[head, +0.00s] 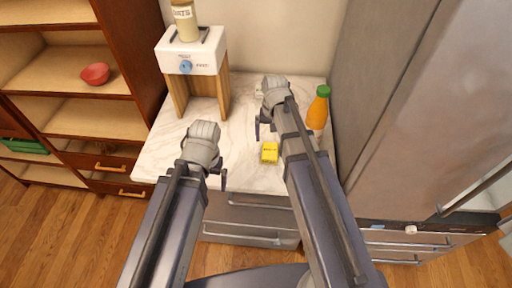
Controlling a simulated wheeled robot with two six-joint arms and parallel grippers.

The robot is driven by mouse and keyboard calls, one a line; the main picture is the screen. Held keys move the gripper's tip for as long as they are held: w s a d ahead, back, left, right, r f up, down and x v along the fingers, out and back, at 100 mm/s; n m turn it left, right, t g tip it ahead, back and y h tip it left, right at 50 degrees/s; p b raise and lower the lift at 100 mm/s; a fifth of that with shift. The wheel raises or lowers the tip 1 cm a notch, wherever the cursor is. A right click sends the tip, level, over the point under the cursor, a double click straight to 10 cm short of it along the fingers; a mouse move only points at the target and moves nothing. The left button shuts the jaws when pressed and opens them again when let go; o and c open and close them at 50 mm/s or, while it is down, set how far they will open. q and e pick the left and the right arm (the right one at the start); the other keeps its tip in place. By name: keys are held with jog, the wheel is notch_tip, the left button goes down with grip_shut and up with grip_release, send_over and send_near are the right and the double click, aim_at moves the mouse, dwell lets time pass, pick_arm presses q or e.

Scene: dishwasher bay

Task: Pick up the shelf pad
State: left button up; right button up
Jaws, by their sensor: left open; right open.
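I cannot clearly make out which thing is the shelf pad. A small yellow block (270,152) lies on the marble counter. A green object (25,146) sits in the low left compartment of the wooden shelf; its form is too small to tell. My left gripper (205,175) is open and empty over the counter's front left part, left of the yellow block. My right gripper (266,128) is open and empty over the counter, just beyond the yellow block. Its arm passes close along the block's right side.
A white-topped dispenser (192,52) with a jar (185,20) stands at the counter's back left. An orange bottle (318,108) with a green cap stands right. A tall steel fridge (410,110) walls the right side. The wooden shelf holds a red bowl (95,74).

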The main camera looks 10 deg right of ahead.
aim_at(270, 150)
jog(key=shift+w, duration=0.1)
jog(key=shift+a+f+b, duration=0.1)
jog(key=shift+f+b, duration=0.3)
jog(key=shift+b, duration=0.05)
notch_tip(270, 150, down, 2)
jog(key=shift+b, duration=0.9)
jog(key=f+b, duration=0.5)
jog(key=shift+s+f, duration=0.1)
jog(key=shift+s, duration=0.15)
jog(key=shift+c, duration=0.4)
jog(key=c, duration=1.1)
